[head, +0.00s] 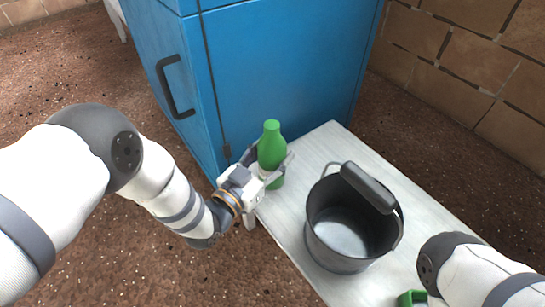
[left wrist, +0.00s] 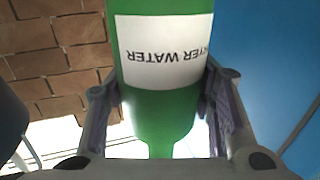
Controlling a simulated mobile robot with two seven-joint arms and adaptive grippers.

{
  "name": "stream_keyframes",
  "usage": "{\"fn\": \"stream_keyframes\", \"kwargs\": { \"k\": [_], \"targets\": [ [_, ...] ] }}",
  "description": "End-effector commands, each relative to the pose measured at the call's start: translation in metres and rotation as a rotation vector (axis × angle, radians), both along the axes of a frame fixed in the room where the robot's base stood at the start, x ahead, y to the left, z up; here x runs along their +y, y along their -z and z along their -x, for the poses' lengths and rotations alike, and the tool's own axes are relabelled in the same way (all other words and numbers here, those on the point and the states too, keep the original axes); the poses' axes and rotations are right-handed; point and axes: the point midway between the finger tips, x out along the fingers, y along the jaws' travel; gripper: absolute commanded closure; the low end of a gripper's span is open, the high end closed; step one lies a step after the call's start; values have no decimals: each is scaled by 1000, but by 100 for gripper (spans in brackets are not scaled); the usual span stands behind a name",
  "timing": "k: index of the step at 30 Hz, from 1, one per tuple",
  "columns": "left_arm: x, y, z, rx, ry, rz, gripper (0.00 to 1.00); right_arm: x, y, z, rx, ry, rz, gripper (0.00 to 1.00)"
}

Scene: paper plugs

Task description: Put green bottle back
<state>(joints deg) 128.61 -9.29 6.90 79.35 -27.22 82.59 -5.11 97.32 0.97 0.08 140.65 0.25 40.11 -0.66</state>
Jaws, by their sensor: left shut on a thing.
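The green bottle (head: 271,146) stands roughly upright at the far left end of the pale bench (head: 318,150), close in front of the blue cabinet. My left gripper (head: 268,165) is shut around its lower body. I cannot tell whether its base touches the bench. In the left wrist view the bottle (left wrist: 160,105) fills the space between the two fingers, and its white label with "WATER" lettering appears upside down. My right arm comes in at the bottom right of the head view, but its gripper is out of sight.
A dark grey bucket (head: 330,246) with a raised handle stands on the bench, right of the bottle. A small green object (head: 411,298) shows partly at the bottom edge. The blue cabinet (head: 280,65), with a dark handle, blocks the back. A brick wall (head: 470,65) is behind right.

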Motion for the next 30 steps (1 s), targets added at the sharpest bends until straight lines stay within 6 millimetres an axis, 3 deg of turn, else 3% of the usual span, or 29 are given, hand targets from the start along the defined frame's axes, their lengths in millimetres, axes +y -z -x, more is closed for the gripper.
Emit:
{"fn": "stream_keyframes", "kwargs": {
  "k": [9, 10, 12, 23, 30],
  "targets": [
    [0, 2, 0, 1, -1, -2, 73, 0, 0, 0, 3, 0, 0, 75],
    [0, 1, 0, 1, -1, -2, 44, 0, -1, 0, 2, 0, 0, 75],
    [0, 1, 0, 1, -1, -2, 31, 0, -1, 0, 2, 0, 0, 75],
    [2, -5, 2, 1, -1, -2, 31, 0, -4, -1, -5, 1, 1, 75],
    [38, -9, 52, 1, -3, -3, 31, 1, -21, -10, -51, 6, 3, 75]
  ]
}}
